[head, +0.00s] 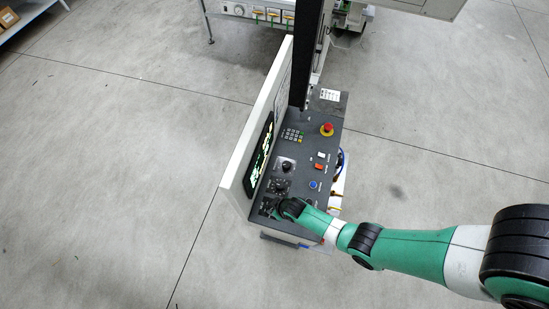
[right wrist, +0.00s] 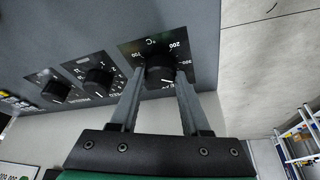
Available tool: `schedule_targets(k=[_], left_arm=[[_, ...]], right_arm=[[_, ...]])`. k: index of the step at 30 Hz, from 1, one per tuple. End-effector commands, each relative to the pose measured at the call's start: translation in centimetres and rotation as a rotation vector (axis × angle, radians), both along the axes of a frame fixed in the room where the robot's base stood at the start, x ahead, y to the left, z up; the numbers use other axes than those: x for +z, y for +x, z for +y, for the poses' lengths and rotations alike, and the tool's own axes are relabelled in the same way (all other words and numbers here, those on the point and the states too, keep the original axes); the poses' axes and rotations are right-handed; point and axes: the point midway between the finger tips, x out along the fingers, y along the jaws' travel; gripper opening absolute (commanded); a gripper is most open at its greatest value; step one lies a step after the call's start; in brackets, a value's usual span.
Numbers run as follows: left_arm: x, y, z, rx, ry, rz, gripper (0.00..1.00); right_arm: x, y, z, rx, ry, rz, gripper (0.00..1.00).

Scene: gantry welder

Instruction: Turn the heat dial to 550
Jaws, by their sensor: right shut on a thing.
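The heat dial is a black round knob (right wrist: 160,73) on a dark plate with a °C scale, in the right wrist view. A short white mark shows on the knob's lower right; the number beside it is too small and partly hidden to read. My right gripper (right wrist: 160,84) has one finger on each side of the knob and is shut on it. In the head view my right gripper (head: 276,208) is at the near end of the control panel (head: 311,155), and the arm hides most of the dial there. My left gripper is not in view.
Two more black knobs (right wrist: 98,82) (right wrist: 56,91) sit beside the heat dial. The panel also carries a red emergency button (head: 327,129), a keypad (head: 292,135) and small coloured switches. A screen (head: 260,155) on a white upright board stands along its left side.

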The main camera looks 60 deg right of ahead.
Motion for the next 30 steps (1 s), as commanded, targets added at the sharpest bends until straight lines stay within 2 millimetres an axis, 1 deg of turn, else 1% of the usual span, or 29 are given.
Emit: schedule_targets(k=[8,16,18,21,30], left_arm=[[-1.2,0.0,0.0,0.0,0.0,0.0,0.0],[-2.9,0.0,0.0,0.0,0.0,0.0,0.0],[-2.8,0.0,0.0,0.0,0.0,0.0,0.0],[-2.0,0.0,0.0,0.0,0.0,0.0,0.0],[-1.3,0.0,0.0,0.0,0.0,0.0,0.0]], right_arm=[[-0.3,0.1,0.3,-0.256,0.0,-0.001,0.0],[-0.3,0.2,0.4,-0.515,0.001,-0.002,0.0],[-0.1,0.2,0.4,-0.582,-0.001,-0.001,0.0],[0.2,0.2,0.4,-0.678,-0.001,0.001,0.0],[0.1,0.4,0.5,-0.965,0.0,0.001,0.0]])
